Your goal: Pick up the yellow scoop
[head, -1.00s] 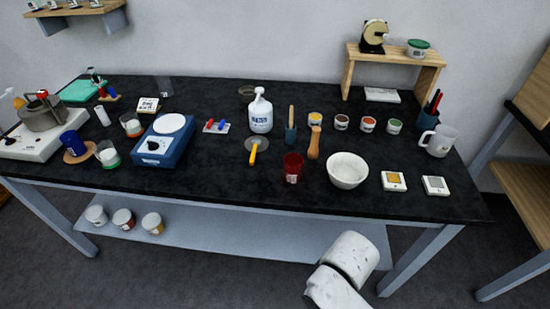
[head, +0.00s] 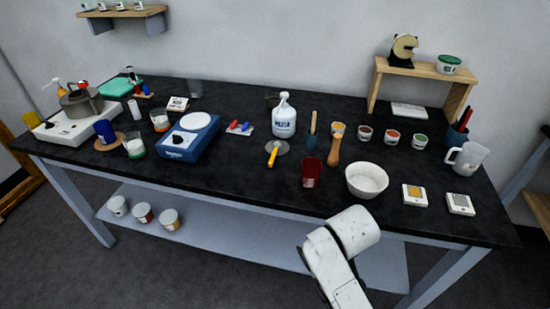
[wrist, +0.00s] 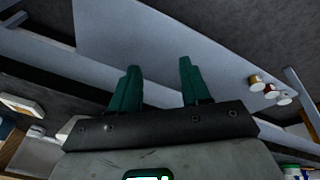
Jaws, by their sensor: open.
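A tool with a yellow handle (head: 272,156) lies on the black table, near the middle in the head view. It looks like the yellow scoop; a flat, round grey part (head: 283,147) shows at the handle's far end. My gripper (wrist: 158,65) shows in the wrist view, with two green fingers apart and nothing between them. Below the fingers are the pale lower shelf and the floor. In the head view only my white arm shows, in front of the table edge; the gripper itself is not visible there. The scoop is not identifiable in the wrist view.
Close to the scoop are a white wash bottle (head: 284,118), a dark red cup (head: 311,173), a wooden-handled tool (head: 334,150) and a white bowl (head: 367,180). The tabletop just in front of the scoop is clear.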

